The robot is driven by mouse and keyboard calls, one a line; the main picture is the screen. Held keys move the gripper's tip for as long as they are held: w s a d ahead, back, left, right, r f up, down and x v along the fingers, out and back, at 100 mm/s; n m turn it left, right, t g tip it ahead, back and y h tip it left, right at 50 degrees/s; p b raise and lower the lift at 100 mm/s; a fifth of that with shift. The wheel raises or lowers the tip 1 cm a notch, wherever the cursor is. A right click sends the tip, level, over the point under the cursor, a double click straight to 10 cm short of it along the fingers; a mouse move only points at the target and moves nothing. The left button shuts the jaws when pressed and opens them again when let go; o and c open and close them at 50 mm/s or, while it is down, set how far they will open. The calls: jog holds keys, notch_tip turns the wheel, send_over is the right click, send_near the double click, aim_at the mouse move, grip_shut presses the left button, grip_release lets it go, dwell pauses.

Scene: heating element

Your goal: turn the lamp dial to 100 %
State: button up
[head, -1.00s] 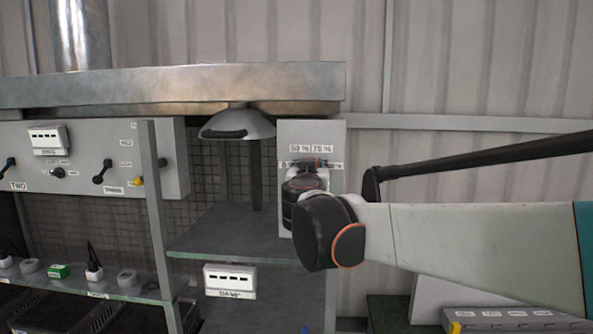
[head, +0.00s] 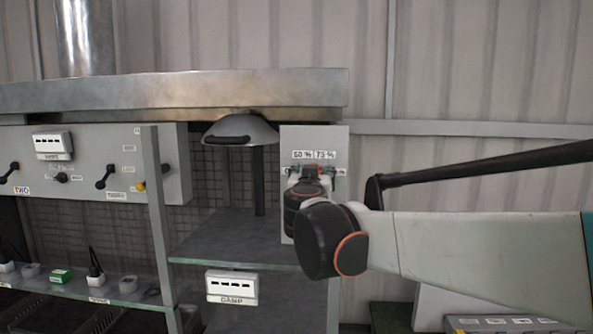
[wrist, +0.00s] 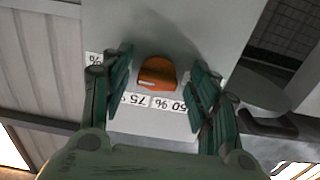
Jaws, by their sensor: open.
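The lamp dial is an orange knob (wrist: 157,72) on a pale grey panel (head: 313,142), which carries labels reading 50 % and 75 %. A third label with a % sign is partly hidden by a finger in the wrist view. My gripper (wrist: 160,76) is open, with one green finger on each side of the dial. I cannot tell whether either finger touches it. In the head view my gripper (head: 312,170) is at the panel just below the labels and hides the dial. The lamp (head: 240,131) is a grey dome under the hood, left of the panel.
A metal hood (head: 180,90) runs above the panel. A grey shelf (head: 225,240) lies below the lamp, with a white DAMP box (head: 231,287) under it. A control panel with black levers (head: 85,180) is at the left. Corrugated wall lies right of the panel.

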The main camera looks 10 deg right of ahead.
jog(key=v, duration=1.1)
jog(key=shift+s, duration=0.35)
jog(key=shift+s+a, duration=0.1)
jog(key=shift+a, duration=0.05)
